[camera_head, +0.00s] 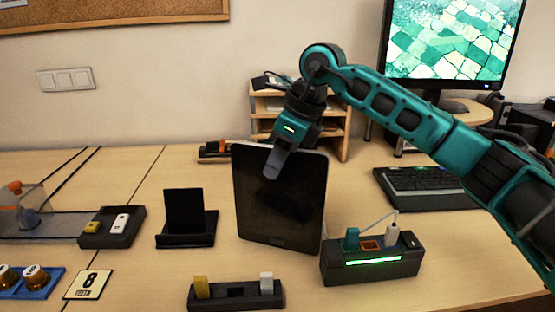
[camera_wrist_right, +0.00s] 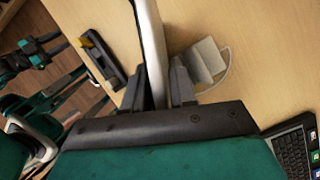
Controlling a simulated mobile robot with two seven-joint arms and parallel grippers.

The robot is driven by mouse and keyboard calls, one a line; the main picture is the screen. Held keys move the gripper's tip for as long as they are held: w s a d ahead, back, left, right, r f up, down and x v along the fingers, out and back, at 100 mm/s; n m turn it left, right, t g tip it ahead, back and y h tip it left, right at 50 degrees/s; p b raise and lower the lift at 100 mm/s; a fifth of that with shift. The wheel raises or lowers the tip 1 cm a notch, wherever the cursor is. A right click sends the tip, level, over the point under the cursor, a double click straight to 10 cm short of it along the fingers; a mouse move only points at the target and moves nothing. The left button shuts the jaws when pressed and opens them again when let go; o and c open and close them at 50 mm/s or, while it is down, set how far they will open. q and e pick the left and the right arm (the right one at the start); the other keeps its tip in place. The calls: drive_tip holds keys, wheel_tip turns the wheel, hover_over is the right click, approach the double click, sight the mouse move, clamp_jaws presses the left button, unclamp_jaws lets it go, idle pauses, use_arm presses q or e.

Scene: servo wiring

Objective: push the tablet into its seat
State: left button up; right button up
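The tablet (camera_head: 281,205) is a dark slab with a pale rim, upright and slightly tilted in the middle of the desk. My right gripper (camera_head: 278,160) is at its top edge, shut on it. In the right wrist view the tablet (camera_wrist_right: 152,50) runs edge-on between the two fingers (camera_wrist_right: 162,85). I cannot tell whether the tablet touches this stand. My left gripper is not clearly shown.
A power strip (camera_head: 372,264) with plugs stands close right of the tablet. A black block (camera_head: 237,295) with yellow and white pieces lies in front. A black phone-type stand (camera_head: 186,228) is left. A keyboard (camera_head: 425,188) lies right, a wooden shelf (camera_head: 340,125) behind.

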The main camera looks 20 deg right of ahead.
drive_tip(key=o, duration=0.3)
drive_tip(key=shift+r, duration=0.1)
